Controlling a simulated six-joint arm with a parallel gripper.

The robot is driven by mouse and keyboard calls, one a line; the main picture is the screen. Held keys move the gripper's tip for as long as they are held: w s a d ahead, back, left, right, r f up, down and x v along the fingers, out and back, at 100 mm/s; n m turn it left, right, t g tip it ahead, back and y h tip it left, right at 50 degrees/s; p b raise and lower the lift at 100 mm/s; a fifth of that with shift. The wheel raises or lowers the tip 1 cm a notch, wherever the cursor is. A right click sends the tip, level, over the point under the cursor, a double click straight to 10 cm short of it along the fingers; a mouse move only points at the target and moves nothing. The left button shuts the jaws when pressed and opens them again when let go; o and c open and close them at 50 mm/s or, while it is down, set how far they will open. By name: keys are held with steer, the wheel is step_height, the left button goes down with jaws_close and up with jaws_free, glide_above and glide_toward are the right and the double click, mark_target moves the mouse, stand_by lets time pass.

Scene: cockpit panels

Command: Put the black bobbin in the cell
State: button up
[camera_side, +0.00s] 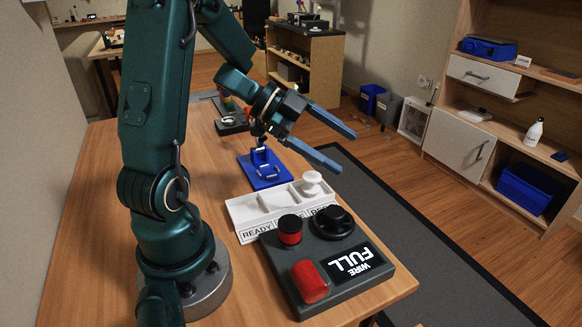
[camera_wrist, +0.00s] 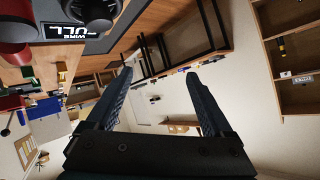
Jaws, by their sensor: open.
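A black round spool-shaped piece (camera_side: 333,221), which looks like the black bobbin, is on the dark grey panel (camera_side: 335,292). It also shows at the top of the wrist view (camera_wrist: 94,10). The white tray (camera_side: 243,217) behind the panel has a row of cells with labels along the front; one reads READY. A white bobbin (camera_side: 312,180) stands at its right end. My gripper (camera_side: 343,152) is open and empty, raised above and behind the tray, fingers pointing right. In the wrist view its two fingers (camera_wrist: 158,76) are spread apart with nothing between them.
The panel carries a red cylinder with a black top (camera_side: 290,232), a larger red cylinder (camera_side: 309,282) and a WIRE FULL sign (camera_side: 356,263). A blue fixture (camera_side: 264,170) stands behind the tray. The wooden table (camera_side: 110,230) ends just right of the panel.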

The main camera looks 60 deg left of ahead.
steer(key=w+a+r+n+t+y, duration=0.1)
steer(key=w+a+r+n+y, duration=0.15)
steer(key=a+n+y, duration=0.3)
steer(key=w+a+r+n+y, duration=0.2)
steer(key=w+a+n+y, duration=0.25)
steer(key=y, duration=0.25)
steer(key=s+d+f+n+g+h, duration=0.1)
steer(key=s+d+n+g, duration=0.1)
steer(key=s+d, duration=0.3)
steer(key=s+d+f+n+g+h, duration=0.1)
steer(key=s+d+n+g+h, duration=0.1)
steer(key=s+d+g, duration=0.3)
steer(key=s+d+f+n+g+h, duration=0.1)
steer(key=s+d+g+h, duration=0.1)
steer(key=s+d, duration=0.3)
steer(key=shift+s+d+f+n+g, duration=0.2)
steer(key=shift+s+g, duration=0.15)
steer(key=shift+s, duration=0.5)
steer(key=shift+s+d+f+n+g, duration=0.1)
steer(key=shift+s+d+n+g, duration=0.2)
steer(key=shift+s, duration=0.55)
glide_above(289, 223)
step_height(289, 223, down, 4)
steer(key=shift+f, duration=3.1)
